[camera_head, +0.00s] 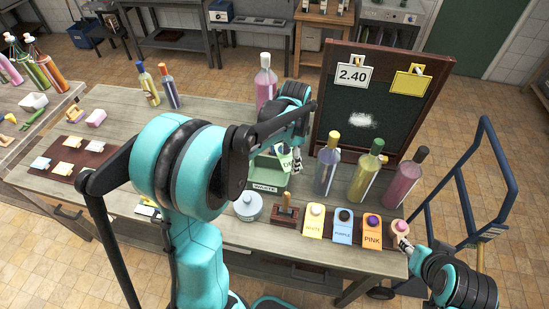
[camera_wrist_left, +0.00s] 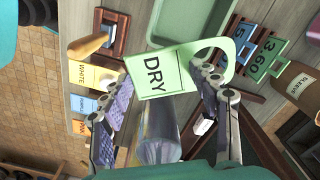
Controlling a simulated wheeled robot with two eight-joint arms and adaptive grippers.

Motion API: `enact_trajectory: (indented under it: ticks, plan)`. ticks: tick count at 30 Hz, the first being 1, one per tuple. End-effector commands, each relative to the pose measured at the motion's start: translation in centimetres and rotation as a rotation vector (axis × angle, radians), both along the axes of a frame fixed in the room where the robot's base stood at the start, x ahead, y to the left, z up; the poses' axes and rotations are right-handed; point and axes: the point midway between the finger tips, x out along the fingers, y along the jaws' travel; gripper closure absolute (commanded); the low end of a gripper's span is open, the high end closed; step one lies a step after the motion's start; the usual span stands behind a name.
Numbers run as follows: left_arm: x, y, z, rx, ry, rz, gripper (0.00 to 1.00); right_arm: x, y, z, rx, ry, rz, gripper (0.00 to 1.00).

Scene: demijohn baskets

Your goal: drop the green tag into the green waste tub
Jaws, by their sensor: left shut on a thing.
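The green tag (camera_wrist_left: 160,72), marked DRY, is held in my left gripper (camera_wrist_left: 165,100); its curved hook part shows at the right finger. In the head view the tag (camera_head: 286,160) is at my left gripper (camera_head: 296,158), close above the green waste tub (camera_head: 264,186). The tub stands on the table with a WASTE label on its front; my arm hides part of it. A green rim of a tub (camera_wrist_left: 153,25) shows at the top of the left wrist view. My right gripper (camera_head: 402,243) is at the table's right front corner, beside a small round pinkish item (camera_head: 399,228); its jaws are too small to read.
Bottles (camera_head: 326,168) stand right of the tub, in front of a chalkboard (camera_head: 375,110). A pink bottle (camera_head: 265,82) stands behind. A white round jar (camera_head: 247,206), a wooden-handled stamp (camera_head: 285,212) and labelled blocks (camera_head: 314,222) line the front edge. The table's left middle is fairly clear.

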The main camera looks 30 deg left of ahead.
Motion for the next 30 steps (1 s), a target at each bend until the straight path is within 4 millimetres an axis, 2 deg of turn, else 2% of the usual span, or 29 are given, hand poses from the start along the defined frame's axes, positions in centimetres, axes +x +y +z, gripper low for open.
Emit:
enact_trajectory:
  ticks: [3, 7, 19, 23, 30]
  plan:
    - [0.1, -1.6, 1.0, 0.0, 0.0, -0.002, 0.53, 0.0, 0.0, 0.3, 0.0, 0.0, 0.0, 0.6]
    - [0.2, -2.4, 1.4, 0.0, 0.0, 0.0, 0.53, 0.0, 0.0, 0.4, 0.0, 0.0, 0.0, 0.6]
    - [0.2, -2.2, 1.4, 0.0, 0.0, 0.003, 0.53, 0.0, 0.0, 0.4, 0.0, 0.0, 0.0, 0.6]
    - [0.5, 0.4, 0.4, 0.0, 0.0, 0.009, 0.53, 0.0, 0.0, 0.5, 0.0, 0.0, 0.0, 0.6]
    - [0.5, 7.3, -2.3, 0.0, 0.0, 0.007, 0.53, 0.0, 0.0, 0.7, 0.0, 0.0, 0.0, 0.6]
